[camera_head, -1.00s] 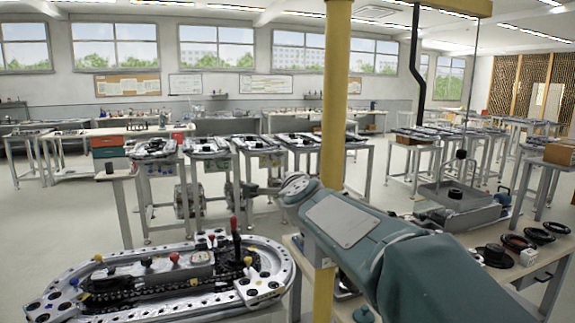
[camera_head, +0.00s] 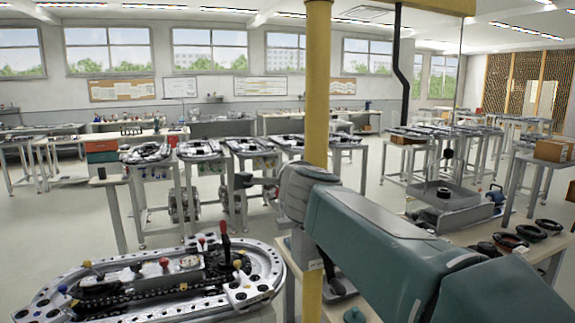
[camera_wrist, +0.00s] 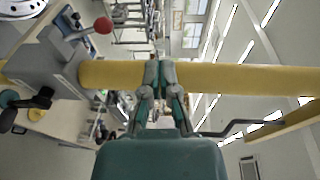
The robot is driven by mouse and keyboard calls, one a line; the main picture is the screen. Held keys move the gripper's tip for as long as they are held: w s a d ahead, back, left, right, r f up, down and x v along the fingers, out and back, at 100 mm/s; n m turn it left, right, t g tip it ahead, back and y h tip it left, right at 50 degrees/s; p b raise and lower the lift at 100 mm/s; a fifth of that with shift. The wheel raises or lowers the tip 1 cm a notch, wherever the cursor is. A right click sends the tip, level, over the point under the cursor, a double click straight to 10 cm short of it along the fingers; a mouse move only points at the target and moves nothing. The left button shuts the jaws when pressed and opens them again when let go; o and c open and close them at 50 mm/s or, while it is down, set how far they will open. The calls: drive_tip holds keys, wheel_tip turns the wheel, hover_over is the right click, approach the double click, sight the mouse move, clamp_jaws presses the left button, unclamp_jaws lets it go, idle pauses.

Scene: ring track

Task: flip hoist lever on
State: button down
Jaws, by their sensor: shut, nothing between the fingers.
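In the wrist view a lever with a red ball knob (camera_wrist: 103,25) sticks out of a grey housing (camera_wrist: 50,62) on the yellow hoist post (camera_wrist: 240,77). The post lies across this view. My gripper (camera_wrist: 160,68) is shut and empty, its fingertips over the post in the picture, right of and below the red knob and apart from it.
A black crank handle (camera_wrist: 30,108) shows in the wrist view. An oval ring track (camera_head: 268,265) with several levers stands front left. A hook hangs over a metal tray (camera_head: 470,198) at right. Black rings (camera_head: 509,240) lie on the right bench.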

drive_tip(key=s+a+f+n+g+y, duration=0.1)
drive_tip(key=s+f+n+g+y, duration=0.1)
drive_tip(key=s+f+n, duration=0.35)
drive_tip(key=s+f+n+g+y, duration=0.25)
drive_tip(key=s+n, duration=0.45)
drive_tip(key=s, duration=0.4)
drive_tip(key=s+d+f+n+g+h, duration=0.2)
drive_tip(key=s+d+f, duration=0.3)
drive_tip(key=s+f, duration=0.3)
drive_tip(key=s+d+f+n+g+h, duration=0.2)
drive_tip(key=s+d+f+g+h, duration=0.2)
drive_tip(key=s+f, duration=0.4)
wheel_tip(320, 180, down, 3)
drive_tip(key=shift+s+d+r+g, duration=0.15)
drive_tip(key=shift+d+g, duration=0.3)
drive_tip(key=shift+d, duration=0.25)
